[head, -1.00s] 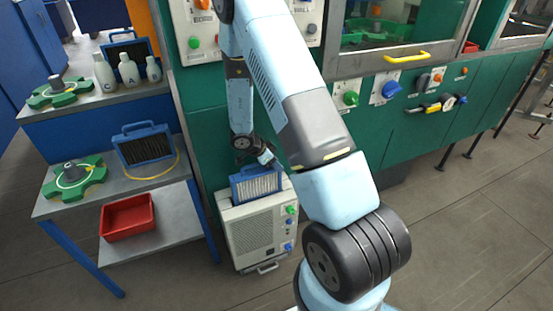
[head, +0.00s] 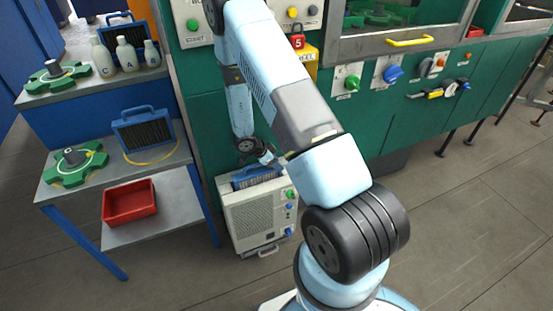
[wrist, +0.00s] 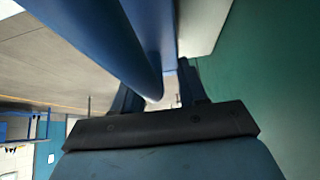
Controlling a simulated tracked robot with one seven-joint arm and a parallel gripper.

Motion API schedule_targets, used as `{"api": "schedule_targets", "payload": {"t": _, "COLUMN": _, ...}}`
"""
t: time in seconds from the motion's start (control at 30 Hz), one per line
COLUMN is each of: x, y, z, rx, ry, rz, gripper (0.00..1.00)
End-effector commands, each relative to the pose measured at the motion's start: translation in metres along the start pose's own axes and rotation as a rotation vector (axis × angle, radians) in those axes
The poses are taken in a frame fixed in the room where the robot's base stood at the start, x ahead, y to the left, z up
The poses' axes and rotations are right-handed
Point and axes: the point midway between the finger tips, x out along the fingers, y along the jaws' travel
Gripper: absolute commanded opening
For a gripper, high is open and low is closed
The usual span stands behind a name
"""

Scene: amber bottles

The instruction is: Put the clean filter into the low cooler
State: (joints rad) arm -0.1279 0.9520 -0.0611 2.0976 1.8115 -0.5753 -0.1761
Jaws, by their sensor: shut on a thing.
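The low cooler (head: 253,212) is a pale box with green and blue knobs, standing on the floor against the green machine. The clean filter (head: 258,176) has a blue frame and handle. It sits mostly down inside the cooler's top, with only its upper frame and handle showing; its pale pleats are hidden. My gripper (head: 274,163) is shut on the filter's handle just above the cooler. In the wrist view the blue handle (wrist: 105,45) passes between the fingers of my gripper (wrist: 160,88).
A dark filter (head: 145,132) in a blue frame stands on the left bench beside a green valve wheel (head: 75,165). A red bin (head: 129,202) sits on the lower shelf. White bottles (head: 126,56) stand on the upper shelf. Open floor lies to the right.

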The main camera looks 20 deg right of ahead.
Motion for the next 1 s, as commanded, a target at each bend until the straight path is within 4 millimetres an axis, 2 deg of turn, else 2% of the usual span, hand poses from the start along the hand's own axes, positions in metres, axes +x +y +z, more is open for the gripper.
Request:
{"api": "schedule_targets", "payload": {"t": 0.4, "x": 0.024, "y": 0.000, "z": 0.017, "rx": 0.001, "ry": 0.000, "rz": 0.000, "gripper": 0.00}}
{"api": "schedule_targets", "payload": {"t": 1.0, "x": 0.032, "y": 0.002, "z": 0.021, "rx": 0.001, "ry": -0.006, "rz": 0.004, "gripper": 0.00}}
